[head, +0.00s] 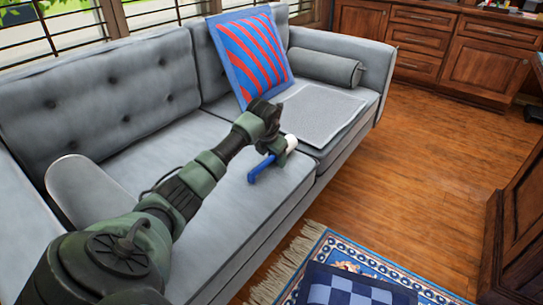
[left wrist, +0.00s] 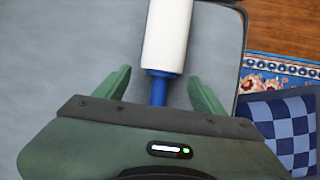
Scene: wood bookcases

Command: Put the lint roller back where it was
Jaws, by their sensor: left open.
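The lint roller has a blue handle and a white roll. In the head view the lint roller (head: 262,168) is at the front part of the grey sofa seat, its white end partly beside my gripper. My left gripper (head: 281,147) is over it. In the left wrist view the lint roller (left wrist: 168,38) points away from me, and its blue handle runs between the fingers of my left gripper (left wrist: 159,75). The fingers are open, with a gap on each side of the handle. The handle's near end is hidden by the gripper body. My right gripper is not in view.
The grey sofa (head: 225,195) carries a red-and-blue striped pillow (head: 250,52), a grey bolster (head: 326,67) and a flat grey cloth (head: 322,112). A patterned rug (head: 350,258) with a blue checkered cushion (head: 352,289) lies in front. Wooden cabinets (head: 440,50) stand behind open floor.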

